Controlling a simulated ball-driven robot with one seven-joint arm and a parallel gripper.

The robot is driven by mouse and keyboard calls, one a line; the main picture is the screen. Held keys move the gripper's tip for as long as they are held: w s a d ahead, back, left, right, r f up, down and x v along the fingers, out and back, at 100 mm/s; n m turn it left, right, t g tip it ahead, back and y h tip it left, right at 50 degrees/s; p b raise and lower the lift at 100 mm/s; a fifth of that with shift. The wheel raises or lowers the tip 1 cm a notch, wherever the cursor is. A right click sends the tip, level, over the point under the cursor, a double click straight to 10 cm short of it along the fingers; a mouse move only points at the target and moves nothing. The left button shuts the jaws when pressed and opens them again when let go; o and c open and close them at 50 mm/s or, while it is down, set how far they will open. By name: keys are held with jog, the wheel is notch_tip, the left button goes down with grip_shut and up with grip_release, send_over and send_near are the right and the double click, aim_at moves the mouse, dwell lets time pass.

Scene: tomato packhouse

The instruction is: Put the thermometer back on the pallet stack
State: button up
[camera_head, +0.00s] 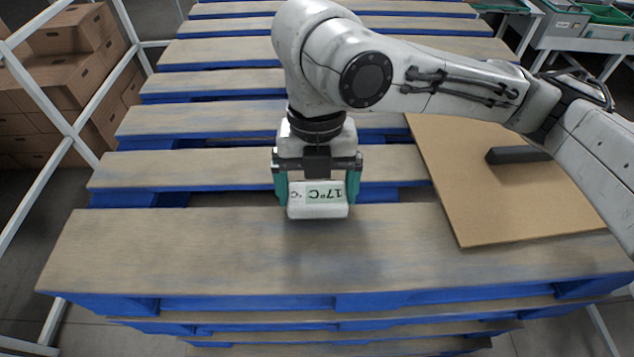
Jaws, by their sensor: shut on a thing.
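The thermometer (318,199) is a small white box whose display reads 17°C, upside down in the picture. My gripper (317,190) points down with its teal fingers shut on the thermometer's left and right sides. The thermometer is over the front part of the pallet stack (200,250), which has grey-brown top boards and blue blocks. A soft dark patch shows on the board below it. I cannot tell whether its underside touches the board or hangs just above it.
A brown cardboard sheet (480,205) lies on the stack's right side, with a dark bar (518,154) on it. Cardboard boxes (60,85) stand behind a metal frame at left. Green crates (605,14) are at the far right. The front left boards are clear.

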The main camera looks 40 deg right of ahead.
aim_at(317, 181)
jog(key=shift+f, duration=0.15)
jog(key=o, duration=0.9)
jog(key=shift+c, duration=0.2)
notch_tip(317, 181, up, 12)
jog(key=w+d, duration=0.1)
jog(key=shift+w, duration=0.25)
